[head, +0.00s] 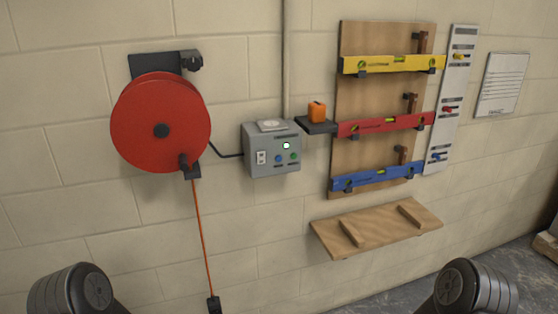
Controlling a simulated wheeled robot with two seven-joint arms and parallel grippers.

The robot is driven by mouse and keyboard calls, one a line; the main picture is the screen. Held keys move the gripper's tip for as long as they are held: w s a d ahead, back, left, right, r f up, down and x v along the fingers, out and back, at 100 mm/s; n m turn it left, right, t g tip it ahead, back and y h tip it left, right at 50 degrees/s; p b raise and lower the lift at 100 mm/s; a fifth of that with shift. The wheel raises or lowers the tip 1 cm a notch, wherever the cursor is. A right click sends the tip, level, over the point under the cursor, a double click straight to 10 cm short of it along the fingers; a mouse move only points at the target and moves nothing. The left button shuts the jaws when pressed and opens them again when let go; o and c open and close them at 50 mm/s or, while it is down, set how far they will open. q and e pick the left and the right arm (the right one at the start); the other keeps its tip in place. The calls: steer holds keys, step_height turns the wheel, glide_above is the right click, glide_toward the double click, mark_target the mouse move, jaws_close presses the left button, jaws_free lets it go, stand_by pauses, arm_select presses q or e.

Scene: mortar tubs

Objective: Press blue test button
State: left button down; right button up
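A grey control box (258,168) is mounted on the block wall near the middle of the head view. The blue test button (278,159) is a small round button low on the box's front face. It sits between a white rocker switch (262,157) and a green button (293,156). A small white round light or spot (286,146) shows above the buttons. Nothing covers the blue button or touches it. Only rounded dark links of my two arms show at the bottom left and bottom right; neither gripper is in view.
A red reel (140,110) with an orange cord hangs left of the box. Right of it, a small shelf (318,127) holds an orange object (317,111), beside a wooden board (375,95) with yellow, red and blue levels. A wooden ledge (380,232) juts out below.

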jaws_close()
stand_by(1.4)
